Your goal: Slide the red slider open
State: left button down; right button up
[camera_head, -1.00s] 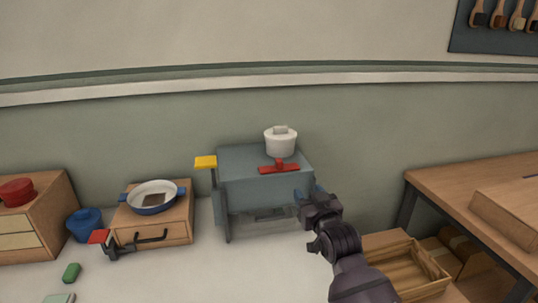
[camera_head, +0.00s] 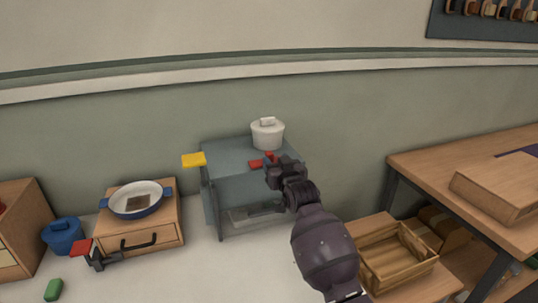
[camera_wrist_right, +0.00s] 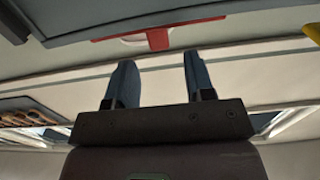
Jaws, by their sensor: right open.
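The red slider (camera_head: 256,163) is a flat bar with a small upright knob on the front top edge of a blue-grey metal box (camera_head: 232,190). My right gripper hides its right part in the head view. It also shows in the right wrist view (camera_wrist_right: 158,37), above and beyond the fingertips. My right gripper (camera_head: 272,172) is close to the slider's right part; contact cannot be told in the head view. In the right wrist view its two fingers (camera_wrist_right: 161,68) are spread with nothing between them. My left gripper is not in view.
A white lidded pot (camera_head: 267,134) stands on the box behind the slider. A yellow tab (camera_head: 194,160) sticks out at the box's left. A blue-rimmed pan (camera_head: 136,200) is on a wooden drawer unit further left. A wooden crate (camera_head: 397,257) is at the lower right.

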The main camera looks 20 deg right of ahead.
aim_at(271, 155)
jog(key=shift+w+a+b, duration=0.1)
jog(key=shift+w+b, duration=0.3)
jog(key=shift+w, duration=2.55)
grip_shut()
